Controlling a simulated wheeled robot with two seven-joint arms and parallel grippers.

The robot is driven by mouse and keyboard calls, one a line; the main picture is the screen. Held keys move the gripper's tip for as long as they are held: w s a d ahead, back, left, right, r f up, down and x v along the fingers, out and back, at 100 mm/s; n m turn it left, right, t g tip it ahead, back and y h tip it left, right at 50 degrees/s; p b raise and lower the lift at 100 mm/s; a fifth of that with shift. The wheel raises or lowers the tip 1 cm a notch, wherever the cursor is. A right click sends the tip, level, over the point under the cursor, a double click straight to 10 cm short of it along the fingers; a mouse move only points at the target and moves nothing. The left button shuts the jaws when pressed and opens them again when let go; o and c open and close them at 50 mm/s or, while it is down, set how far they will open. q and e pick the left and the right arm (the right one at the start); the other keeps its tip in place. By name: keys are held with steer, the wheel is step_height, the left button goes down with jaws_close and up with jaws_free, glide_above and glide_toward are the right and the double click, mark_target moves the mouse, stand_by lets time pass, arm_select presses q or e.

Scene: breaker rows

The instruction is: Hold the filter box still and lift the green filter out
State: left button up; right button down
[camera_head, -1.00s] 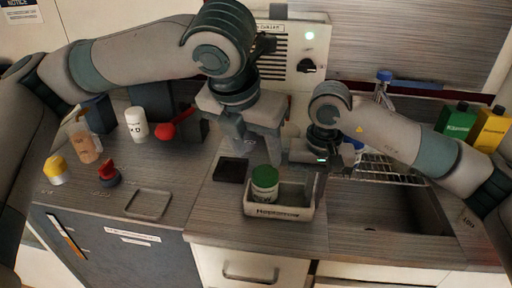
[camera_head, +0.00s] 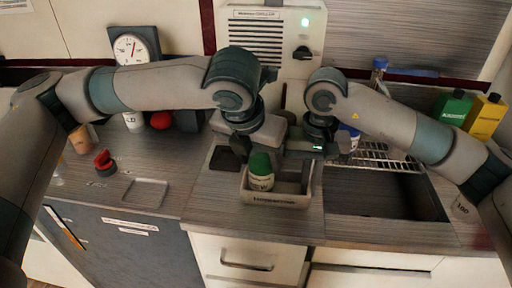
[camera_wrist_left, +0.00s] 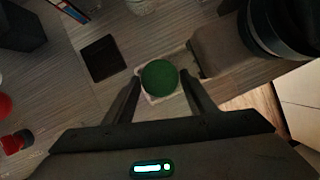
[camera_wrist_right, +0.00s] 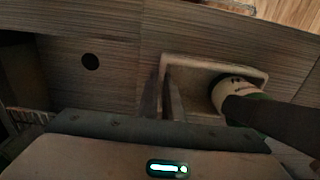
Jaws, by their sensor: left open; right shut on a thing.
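The filter box (camera_head: 277,198) is a small open pale tray with a label on its front, on the bench. The green filter (camera_head: 261,167), a pale cylinder with a green top, stands upright in its left part. My left gripper (camera_head: 262,151) is open just above the filter. In the left wrist view its fingers (camera_wrist_left: 161,78) lie on either side of the green top (camera_wrist_left: 160,76), with small gaps. My right gripper (camera_head: 305,160) is shut on the box's right wall; the right wrist view shows its fingers (camera_wrist_right: 165,85) at the box rim (camera_wrist_right: 215,62).
A dark square pad (camera_wrist_left: 103,58) lies left of the box. A sink (camera_head: 385,195) with a wire rack (camera_head: 385,157) is to the right. A red button (camera_head: 104,163) and a shallow tray (camera_head: 145,192) are on the left bench. A panel (camera_head: 263,45) stands behind.

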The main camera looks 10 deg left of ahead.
arm_select(q)
steer(key=shift+x, duration=1.55)
steer(key=shift+c, duration=0.4)
steer(key=c, duration=0.9)
steer(key=shift+o, duration=0.2)
steer(key=shift+r, duration=0.1)
steer(key=shift+r, duration=4.5)
arm_select(e)
steer(key=c, duration=1.8)
jaws_free()
steer(key=shift+c, duration=0.2)
steer(key=shift+r, duration=0.1)
steer(key=shift+r, duration=3.9)
